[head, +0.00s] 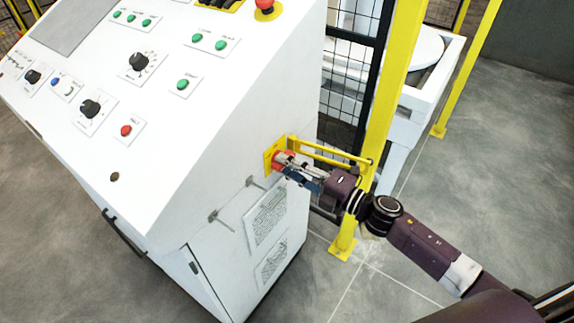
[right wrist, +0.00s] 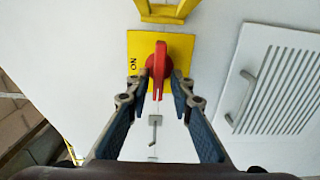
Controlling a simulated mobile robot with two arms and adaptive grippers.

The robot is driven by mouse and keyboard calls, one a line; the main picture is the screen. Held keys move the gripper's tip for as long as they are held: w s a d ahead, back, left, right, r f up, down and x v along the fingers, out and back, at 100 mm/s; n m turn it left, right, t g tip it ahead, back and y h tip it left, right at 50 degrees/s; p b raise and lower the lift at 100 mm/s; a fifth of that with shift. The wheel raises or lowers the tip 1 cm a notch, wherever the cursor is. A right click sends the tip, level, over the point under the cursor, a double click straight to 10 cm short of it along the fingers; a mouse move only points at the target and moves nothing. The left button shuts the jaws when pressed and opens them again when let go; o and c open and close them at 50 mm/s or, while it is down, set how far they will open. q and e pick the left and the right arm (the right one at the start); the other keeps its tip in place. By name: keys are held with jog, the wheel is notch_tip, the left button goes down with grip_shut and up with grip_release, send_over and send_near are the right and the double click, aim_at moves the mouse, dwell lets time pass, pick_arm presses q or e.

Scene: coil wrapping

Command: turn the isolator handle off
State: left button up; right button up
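The red isolator handle (right wrist: 158,66) sits on a yellow plate (right wrist: 134,46) marked ON, on the side of the white control cabinet. In the right wrist view its grip lies along the picture's vertical. My right gripper (right wrist: 161,88) is open, with one finger on each side of the handle's lower end. Gaps show between the fingers and the grip; I cannot tell whether a fingertip touches the round base. In the head view the right gripper (head: 289,163) partly hides the red handle (head: 279,157). My left gripper is not in view.
A yellow bracket (right wrist: 166,11) stands out from the cabinet beside the plate. A yellow fence post (head: 392,85) and black mesh rise close to my right arm. The cabinet (head: 225,125) has small latches and a vent (right wrist: 283,85) near the handle.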

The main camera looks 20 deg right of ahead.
dwell(0.3)
jog(key=v, duration=1.2)
dwell(0.3)
